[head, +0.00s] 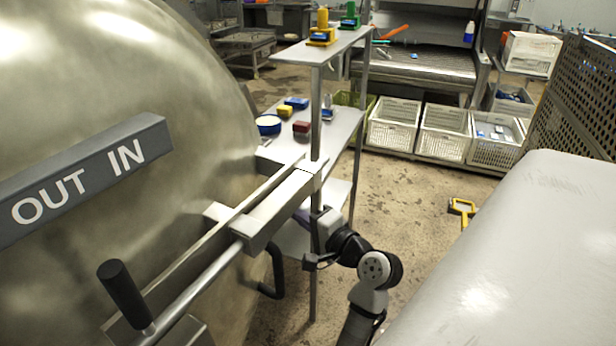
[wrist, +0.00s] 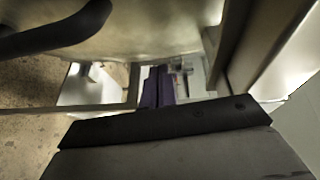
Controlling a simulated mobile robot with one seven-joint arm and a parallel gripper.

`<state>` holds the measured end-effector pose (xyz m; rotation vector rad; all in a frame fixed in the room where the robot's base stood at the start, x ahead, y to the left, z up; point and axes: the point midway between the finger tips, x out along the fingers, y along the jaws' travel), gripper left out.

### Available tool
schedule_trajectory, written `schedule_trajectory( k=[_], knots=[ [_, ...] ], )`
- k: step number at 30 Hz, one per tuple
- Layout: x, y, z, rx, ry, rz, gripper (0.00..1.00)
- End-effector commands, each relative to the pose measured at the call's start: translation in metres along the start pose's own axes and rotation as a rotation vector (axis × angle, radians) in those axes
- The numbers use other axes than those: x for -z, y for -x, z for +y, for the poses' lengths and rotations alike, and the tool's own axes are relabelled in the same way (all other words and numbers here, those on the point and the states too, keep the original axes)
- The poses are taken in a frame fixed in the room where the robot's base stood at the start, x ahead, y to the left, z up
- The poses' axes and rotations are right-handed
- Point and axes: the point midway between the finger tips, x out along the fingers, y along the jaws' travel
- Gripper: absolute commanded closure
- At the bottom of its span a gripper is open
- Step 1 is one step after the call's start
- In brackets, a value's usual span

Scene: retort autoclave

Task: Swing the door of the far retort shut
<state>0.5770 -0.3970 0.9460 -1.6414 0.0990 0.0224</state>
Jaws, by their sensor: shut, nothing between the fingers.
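A large domed metal retort door (head: 120,60) fills the left of the head view, with a dark "OUT IN" plate (head: 85,175) on it. Whether it belongs to the far retort I cannot tell. A metal bar mechanism (head: 215,245) with a black-knobbed lever (head: 125,295) crosses its face. A black curved handle (head: 275,272) sits at the lower edge; a black curved bar (wrist: 55,32) shows in the wrist view. My gripper (head: 303,215) is beside the door's right edge, partly hidden by the bar. Its purple fingers (wrist: 158,88) are together and empty. Contact with the door is unclear.
A metal shelf stand (head: 345,130) with small coloured items stands just behind my gripper. White crates (head: 395,122) line the back. A pale rounded surface (head: 520,260) fills the lower right, with a yellow object (head: 462,210) on the floor beside it. Open floor (head: 415,200) lies between.

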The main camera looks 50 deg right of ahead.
Motion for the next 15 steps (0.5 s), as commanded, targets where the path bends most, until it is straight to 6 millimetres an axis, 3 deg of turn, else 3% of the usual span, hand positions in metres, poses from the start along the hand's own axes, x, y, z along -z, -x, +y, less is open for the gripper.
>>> schedule_trajectory(
  k=[6, 15],
  knots=[
    [0.0, -0.047, -0.003, 0.0, -0.001, -0.003, 1.0],
    [-0.026, -0.071, -0.001, 0.0, 0.001, 0.0, 1.0]
  ],
)
